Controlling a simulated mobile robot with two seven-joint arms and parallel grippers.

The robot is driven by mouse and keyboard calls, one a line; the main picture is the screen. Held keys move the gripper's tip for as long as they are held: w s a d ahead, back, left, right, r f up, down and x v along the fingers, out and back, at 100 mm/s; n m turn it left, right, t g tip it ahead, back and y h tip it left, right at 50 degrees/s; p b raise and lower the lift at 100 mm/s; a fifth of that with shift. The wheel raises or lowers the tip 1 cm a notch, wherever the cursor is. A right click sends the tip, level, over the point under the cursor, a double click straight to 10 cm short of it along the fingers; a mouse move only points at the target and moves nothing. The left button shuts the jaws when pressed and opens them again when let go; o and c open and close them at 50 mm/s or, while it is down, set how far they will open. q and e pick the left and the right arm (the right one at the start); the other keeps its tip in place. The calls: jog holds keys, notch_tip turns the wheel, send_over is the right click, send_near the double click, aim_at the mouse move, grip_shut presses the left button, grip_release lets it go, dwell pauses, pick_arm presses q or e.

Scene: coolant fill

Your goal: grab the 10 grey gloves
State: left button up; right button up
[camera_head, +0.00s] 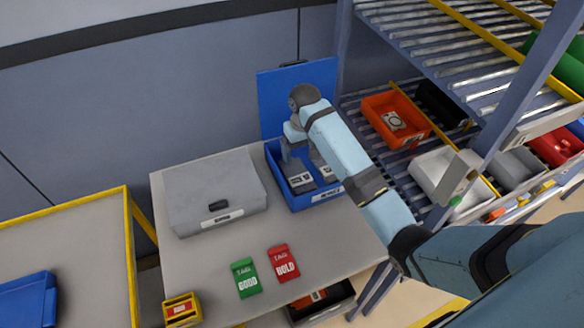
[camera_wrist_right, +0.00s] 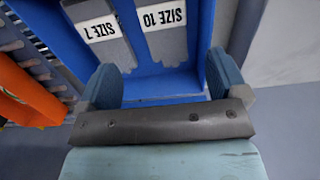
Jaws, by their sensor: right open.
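An open blue box (camera_head: 303,203) stands at the back right of the table, its lid raised. Inside lie grey gloves with white labels. The one marked SIZE 10 (camera_wrist_right: 168,45) is right of the one marked SIZE 7 (camera_wrist_right: 105,38) in the right wrist view. In the head view the size 10 glove (camera_head: 301,184) seems to be the left one. My right gripper (camera_wrist_right: 165,82) is open and empty, over the box, its fingers spread around the size 10 glove's column. I cannot tell the exact height. My left gripper is not in view.
A closed grey case (camera_head: 215,190) stands left of the box. A green tag (camera_head: 246,278) and a red HOLD tag (camera_head: 283,263) lie in front. A roller rack with an orange bin (camera_head: 395,120) stands right. My right arm crosses the table's right side.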

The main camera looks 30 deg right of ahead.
send_over(303, 183)
jog(key=f, duration=0.6)
jog(key=shift+w+d+f+p, duration=0.1)
jog(key=shift+w+p, duration=0.15)
jog(key=shift+p, duration=0.1)
jog(key=shift+w+f, duration=0.15)
jog(key=shift+f, duration=0.75)
jog(key=f, duration=0.1)
jog(key=f+p, duration=0.1)
jog(key=f, duration=0.1)
jog(key=shift+s+a+f, duration=0.2)
jog(key=shift+s+f, duration=0.1)
jog(key=shift+s, duration=0.1)
jog(key=shift+f, duration=0.45)
jog(key=shift+c, duration=0.2)
jog(key=c, duration=0.6)
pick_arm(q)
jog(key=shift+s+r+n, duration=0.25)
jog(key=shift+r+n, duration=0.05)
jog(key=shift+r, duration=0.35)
pick_arm(e)
jog(key=shift+c, duration=0.3)
